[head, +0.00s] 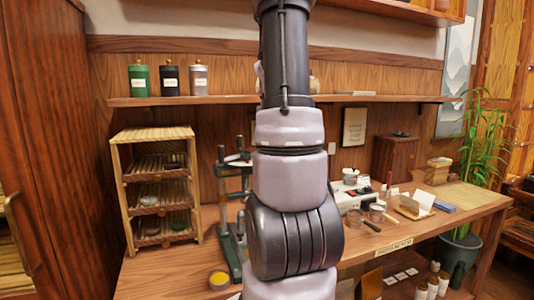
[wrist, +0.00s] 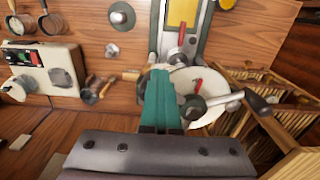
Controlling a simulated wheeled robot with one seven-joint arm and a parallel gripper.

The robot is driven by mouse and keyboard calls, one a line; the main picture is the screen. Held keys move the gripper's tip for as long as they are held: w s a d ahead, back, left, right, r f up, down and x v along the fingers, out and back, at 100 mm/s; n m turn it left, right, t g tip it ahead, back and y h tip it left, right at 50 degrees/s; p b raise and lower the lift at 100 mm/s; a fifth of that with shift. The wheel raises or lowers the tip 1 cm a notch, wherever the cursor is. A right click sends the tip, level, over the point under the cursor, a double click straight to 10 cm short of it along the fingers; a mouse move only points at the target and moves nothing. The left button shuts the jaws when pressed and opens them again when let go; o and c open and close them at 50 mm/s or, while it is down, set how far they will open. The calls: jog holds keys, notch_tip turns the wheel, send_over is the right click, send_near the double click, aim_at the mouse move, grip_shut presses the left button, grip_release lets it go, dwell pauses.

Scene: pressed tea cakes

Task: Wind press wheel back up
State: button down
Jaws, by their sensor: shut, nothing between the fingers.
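The head view does not show my gripper, hidden by my arm.
A bamboo rack (head: 128,190) with trays stands left of the press. A yellow-topped tin (head: 219,280) sits by the press's foot. A white appliance (head: 350,196) and small tools stand to the right. A shelf (head: 200,100) with canisters runs above.

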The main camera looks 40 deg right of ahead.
jog(key=shift+w+d, duration=0.15)
jog(key=shift+d, duration=0.2)
dwell(0.3)
jog(key=shift+a, duration=0.1)
notch_tip(320, 180, up, 8)
jog(key=s+a, duration=0.1)
jog(key=shift+f, duration=0.25)
dwell(0.8)
jog(key=shift+s+a, duration=0.1)
jog(key=shift+a, duration=0.05)
